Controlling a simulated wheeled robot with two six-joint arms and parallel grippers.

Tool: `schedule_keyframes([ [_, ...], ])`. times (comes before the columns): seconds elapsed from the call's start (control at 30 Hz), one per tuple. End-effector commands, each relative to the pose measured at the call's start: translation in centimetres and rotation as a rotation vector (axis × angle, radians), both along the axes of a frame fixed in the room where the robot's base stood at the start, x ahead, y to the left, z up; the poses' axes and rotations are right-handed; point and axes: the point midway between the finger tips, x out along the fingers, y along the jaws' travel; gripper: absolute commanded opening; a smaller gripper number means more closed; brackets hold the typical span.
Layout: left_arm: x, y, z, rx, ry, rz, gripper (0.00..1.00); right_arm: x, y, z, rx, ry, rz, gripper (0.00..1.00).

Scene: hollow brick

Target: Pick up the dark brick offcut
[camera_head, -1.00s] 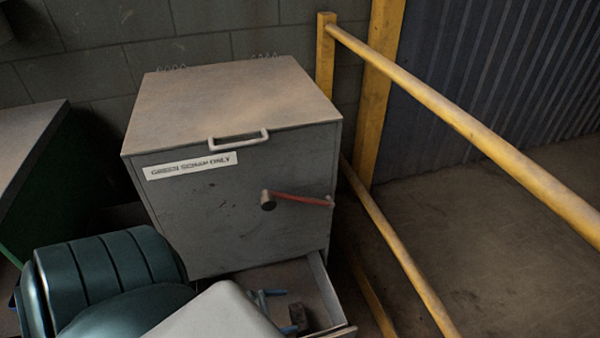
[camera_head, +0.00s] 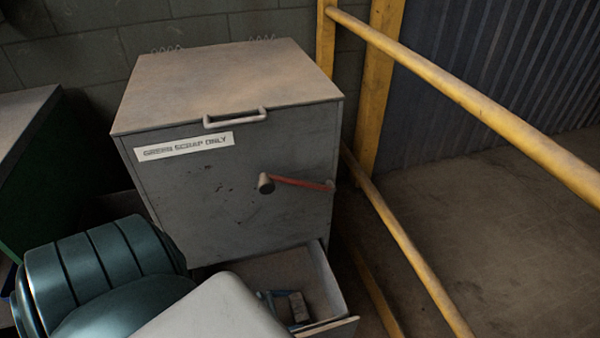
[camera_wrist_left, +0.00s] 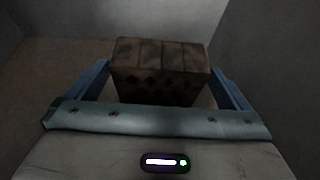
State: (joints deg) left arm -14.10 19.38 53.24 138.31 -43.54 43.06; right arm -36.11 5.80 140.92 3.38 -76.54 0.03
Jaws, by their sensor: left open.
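The dark brick offcut (camera_head: 299,308) sits in the open drawer at the bottom of the grey cabinet. In the left wrist view the brick (camera_wrist_left: 160,72) shows a dark brown, grooved top and a row of dark holes in its near face. My left gripper (camera_head: 284,304) is open at the drawer. In the left wrist view the blue fingers of this gripper (camera_wrist_left: 162,82) stand either side of the brick, with a gap visible at its right. Whether the left finger touches it is unclear. My right gripper is not in view.
The grey drawer (camera_head: 325,281) has walls around the brick. Above it stands the grey cabinet (camera_head: 220,210) with a red-handled crank (camera_head: 303,184) and a lid handle (camera_head: 235,118). Yellow rails (camera_head: 405,245) run along the right. A dark green bin (camera_head: 35,165) stands at left.

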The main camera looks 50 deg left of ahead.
Motion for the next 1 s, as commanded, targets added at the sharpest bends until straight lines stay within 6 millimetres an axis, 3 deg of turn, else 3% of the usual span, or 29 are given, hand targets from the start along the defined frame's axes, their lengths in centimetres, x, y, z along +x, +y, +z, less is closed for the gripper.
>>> schedule_keyframes([
  [0.27, 3.9, -2.0, -1.7, -0.001, -0.002, 0.001, 1.0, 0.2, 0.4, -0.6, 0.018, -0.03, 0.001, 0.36],
  [0.6, 4.5, -2.3, -2.0, 0.0, 0.0, 0.001, 1.0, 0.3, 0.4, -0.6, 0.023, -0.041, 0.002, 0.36],
  [0.83, 4.4, -2.3, -2.0, 0.0, 0.0, 0.001, 0.57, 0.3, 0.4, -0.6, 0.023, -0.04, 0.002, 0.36],
  [1.0, 4.5, -2.3, -1.9, 0.0, -0.001, 0.0, 0.55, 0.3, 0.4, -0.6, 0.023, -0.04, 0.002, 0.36],
])
